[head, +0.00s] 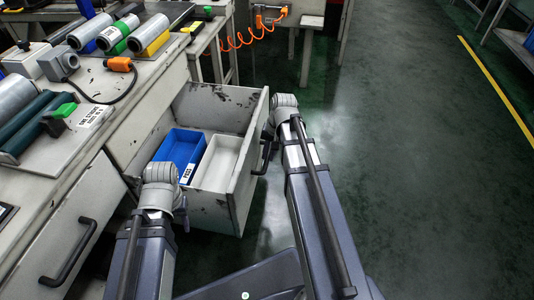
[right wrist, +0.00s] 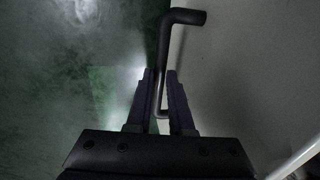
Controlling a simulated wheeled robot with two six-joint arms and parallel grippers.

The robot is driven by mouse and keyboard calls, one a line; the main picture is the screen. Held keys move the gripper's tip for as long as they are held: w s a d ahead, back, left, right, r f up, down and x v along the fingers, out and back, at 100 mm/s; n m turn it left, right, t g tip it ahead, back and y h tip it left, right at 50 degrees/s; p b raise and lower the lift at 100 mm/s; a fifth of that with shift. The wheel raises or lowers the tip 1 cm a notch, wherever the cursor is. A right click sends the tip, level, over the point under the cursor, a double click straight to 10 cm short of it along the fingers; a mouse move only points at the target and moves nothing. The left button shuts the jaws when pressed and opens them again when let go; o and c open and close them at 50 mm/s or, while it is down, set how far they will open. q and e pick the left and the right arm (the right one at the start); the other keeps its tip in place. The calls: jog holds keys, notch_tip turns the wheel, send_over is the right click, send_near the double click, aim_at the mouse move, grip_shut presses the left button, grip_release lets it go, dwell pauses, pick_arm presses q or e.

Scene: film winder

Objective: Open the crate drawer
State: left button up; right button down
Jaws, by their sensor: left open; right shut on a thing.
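The crate drawer (head: 232,190) stands pulled out from the workbench, with its inside in full view. A blue bin (head: 181,146) and a white bin (head: 217,163) lie in it. Its dark handle (head: 264,157) is on the drawer's outer front. In the right wrist view, my right gripper (right wrist: 156,80) is shut on the bent black handle (right wrist: 186,17). In the head view its fingers are largely hidden by my arm.
The bench top (head: 150,85) at left carries rollers (head: 90,32), an orange-ended cable (head: 119,65) and a labelled plate (head: 92,117). A closed drawer with a black handle (head: 70,252) is at lower left. Open green floor (head: 420,160) lies to the right.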

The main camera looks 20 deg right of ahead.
jog(key=c, duration=0.8)
grip_release()
notch_tip(320, 180, up, 8)
jog(key=d+p, duration=0.1)
jog(key=p, duration=0.6)
jog(key=shift+s+f+p, duration=0.2)
jog(key=shift+s+p, duration=0.15)
jog(key=shift+s, duration=0.1)
jog(key=shift+d, duration=0.1)
